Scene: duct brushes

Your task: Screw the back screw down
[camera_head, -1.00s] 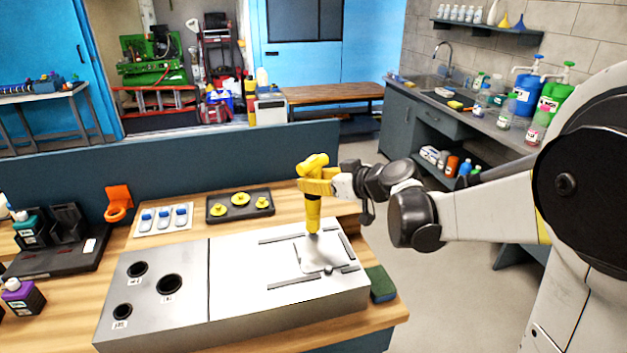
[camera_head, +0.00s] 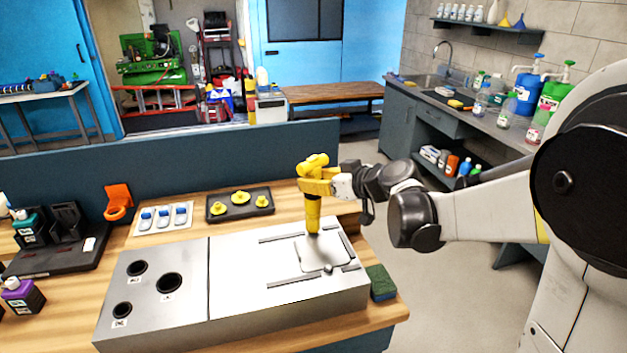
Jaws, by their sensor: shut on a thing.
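My gripper (camera_head: 322,184) is shut on a yellow screwdriver-like tool (camera_head: 313,211). The tool stands upright, with its tip down at the back edge of a small square plate (camera_head: 322,256) on the metal box (camera_head: 240,270). The back screw is hidden under the tool's tip, and I cannot tell whether the tip touches it. A small round screw head (camera_head: 328,268) shows at the front edge of the plate.
Dark strips lie around the plate on the box top. Three labelled round holes (camera_head: 169,283) are at the box's left. A black tray (camera_head: 240,205) with yellow knobs stands behind. A green sponge (camera_head: 381,282) lies to the right. A low blue partition (camera_head: 160,180) runs behind the table.

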